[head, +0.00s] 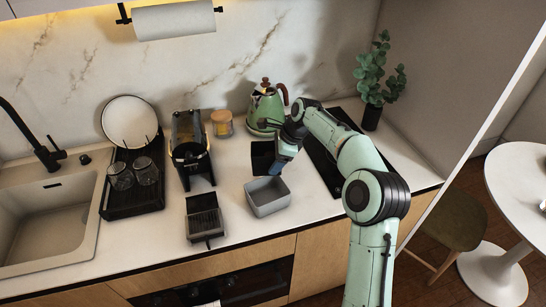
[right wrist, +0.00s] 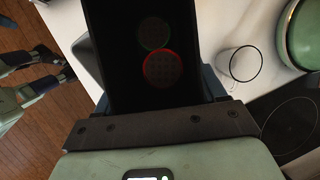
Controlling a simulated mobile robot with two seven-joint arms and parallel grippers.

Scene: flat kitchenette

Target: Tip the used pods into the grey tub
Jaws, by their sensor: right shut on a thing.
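The grey tub (head: 268,207) stands upright on the counter, its open top facing up. My right gripper (head: 280,164) is shut on a black pod container (head: 262,158), just behind the tub in the head view. The right wrist view shows this container (right wrist: 120,50) large in the jaws. Two round pods (right wrist: 162,68) lie inside it, one edged in red and one in dark green. A grey edge, probably the tub's (right wrist: 88,62), shows left of it. I cannot tell whether the container touches the counter.
The coffee machine (head: 190,150) and a black drip tray (head: 205,222) stand left of the tub. A green kettle (head: 266,106) and a jar (head: 222,123) are behind. The hob (head: 325,165) lies right, partly behind my arm.

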